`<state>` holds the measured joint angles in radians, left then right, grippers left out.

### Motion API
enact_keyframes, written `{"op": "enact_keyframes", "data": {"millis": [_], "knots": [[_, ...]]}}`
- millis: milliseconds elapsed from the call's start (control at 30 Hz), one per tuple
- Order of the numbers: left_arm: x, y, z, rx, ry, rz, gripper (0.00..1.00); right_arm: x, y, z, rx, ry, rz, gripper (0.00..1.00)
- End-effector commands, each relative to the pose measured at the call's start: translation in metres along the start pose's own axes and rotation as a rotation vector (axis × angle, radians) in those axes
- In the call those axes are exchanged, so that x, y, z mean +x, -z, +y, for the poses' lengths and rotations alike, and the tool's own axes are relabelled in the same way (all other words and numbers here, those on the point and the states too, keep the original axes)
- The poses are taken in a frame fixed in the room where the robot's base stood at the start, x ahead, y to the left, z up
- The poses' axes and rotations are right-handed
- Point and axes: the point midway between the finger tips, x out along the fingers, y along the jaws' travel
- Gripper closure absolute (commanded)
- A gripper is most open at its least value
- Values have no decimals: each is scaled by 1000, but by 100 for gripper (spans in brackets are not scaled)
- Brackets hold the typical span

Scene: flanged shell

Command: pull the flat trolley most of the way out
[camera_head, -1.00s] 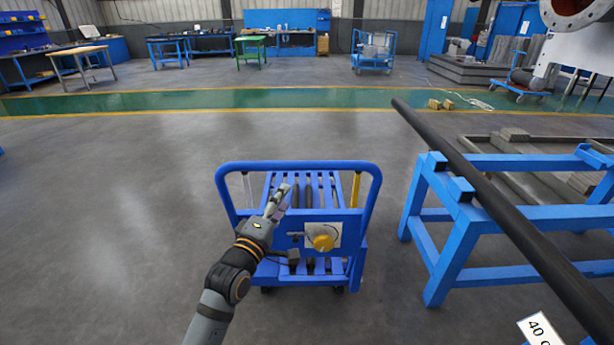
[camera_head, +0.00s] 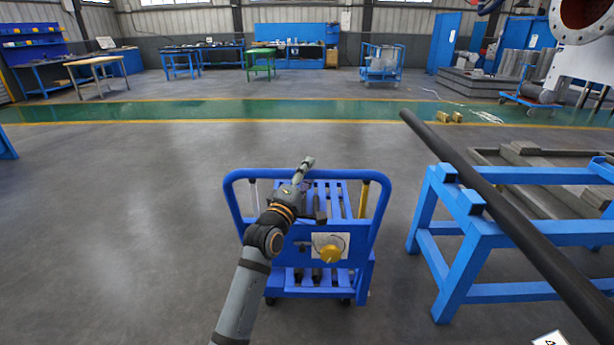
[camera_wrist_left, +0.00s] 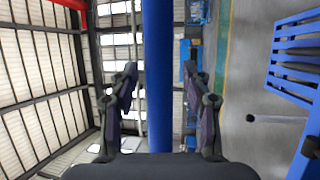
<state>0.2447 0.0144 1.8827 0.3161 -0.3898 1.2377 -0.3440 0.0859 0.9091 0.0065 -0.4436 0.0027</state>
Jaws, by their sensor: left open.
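The flat trolley (camera_head: 345,224) is blue, with a tall looped handle and a slatted bed, and stands on the floor in the middle of the head view. A yellow round part (camera_head: 330,254) sits on its front panel. My left gripper (camera_head: 306,164) is at the top bar of the handle, left of its right end. In the left wrist view the open fingers of this gripper (camera_wrist_left: 160,95) lie on either side of a blue bar (camera_wrist_left: 158,60). Whether they touch it, I cannot tell. My left forearm hides part of the trolley's front. My right gripper is not in view.
A blue stand (camera_head: 455,270) with a long dark pipe (camera_head: 500,205) across it is close on the trolley's right. Grey floor (camera_head: 130,230) is clear to the left. A green strip (camera_head: 200,111) and workbenches are farther back.

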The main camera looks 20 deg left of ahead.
Motion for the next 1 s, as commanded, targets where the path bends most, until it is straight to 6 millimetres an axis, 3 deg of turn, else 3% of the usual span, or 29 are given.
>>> {"op": "enact_keyframes", "data": {"millis": [167, 533, 1000], "knots": [[0, 0, 0, 0, 0, 0, 51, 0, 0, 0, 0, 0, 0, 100], [0, 0, 0, 1, 0, 0, 100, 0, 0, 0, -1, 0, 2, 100], [0, 0, 0, 0, 3, 0, 100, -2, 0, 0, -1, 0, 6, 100]]}}
